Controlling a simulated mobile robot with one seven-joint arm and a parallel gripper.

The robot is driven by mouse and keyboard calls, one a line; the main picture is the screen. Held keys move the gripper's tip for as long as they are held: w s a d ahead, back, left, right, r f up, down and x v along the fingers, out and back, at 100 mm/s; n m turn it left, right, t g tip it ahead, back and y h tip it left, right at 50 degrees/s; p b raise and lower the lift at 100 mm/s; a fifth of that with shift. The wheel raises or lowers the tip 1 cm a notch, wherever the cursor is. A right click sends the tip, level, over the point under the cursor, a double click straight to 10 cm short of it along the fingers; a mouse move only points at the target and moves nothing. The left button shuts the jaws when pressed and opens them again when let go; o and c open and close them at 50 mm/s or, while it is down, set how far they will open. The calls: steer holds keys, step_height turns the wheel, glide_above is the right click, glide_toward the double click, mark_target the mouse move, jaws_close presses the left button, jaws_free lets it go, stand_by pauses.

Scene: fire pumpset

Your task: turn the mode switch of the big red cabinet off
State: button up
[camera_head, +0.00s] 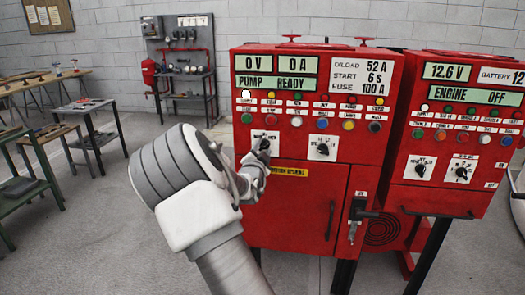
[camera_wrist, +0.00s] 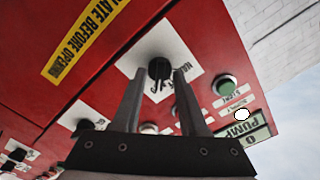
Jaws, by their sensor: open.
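The big red cabinet (camera_head: 310,190) stands at the centre of the head view, with lit displays reading "PUMP READY". It has two black rotary switches on white plates. The left switch (camera_head: 264,144), where my gripper (camera_head: 256,160) is, is partly hidden by it. The right switch (camera_head: 323,148) is clear. In the wrist view, my gripper (camera_wrist: 158,76) is open, its two fingers on either side of a black knob (camera_wrist: 159,67) on a white plate. I cannot tell whether the fingers touch the knob. The plate's lettering is only partly readable.
A second red cabinet (camera_head: 455,150) reading "ENGINE OFF" stands close on the right. Buttons and lamps (camera_head: 297,121) sit just above the switches. A door handle (camera_head: 358,215) projects lower down. Benches (camera_head: 90,125) stand at the left, with open floor between.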

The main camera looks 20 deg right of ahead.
jaws_close()
stand_by(0.5)
steer(key=n+b, duration=0.1)
steer(key=n, duration=0.2)
steer(key=shift+n+b, duration=0.3)
steer(key=shift+b, duration=0.1)
steer(key=n, duration=0.5)
steer(key=shift+b, duration=0.3)
jaws_free()
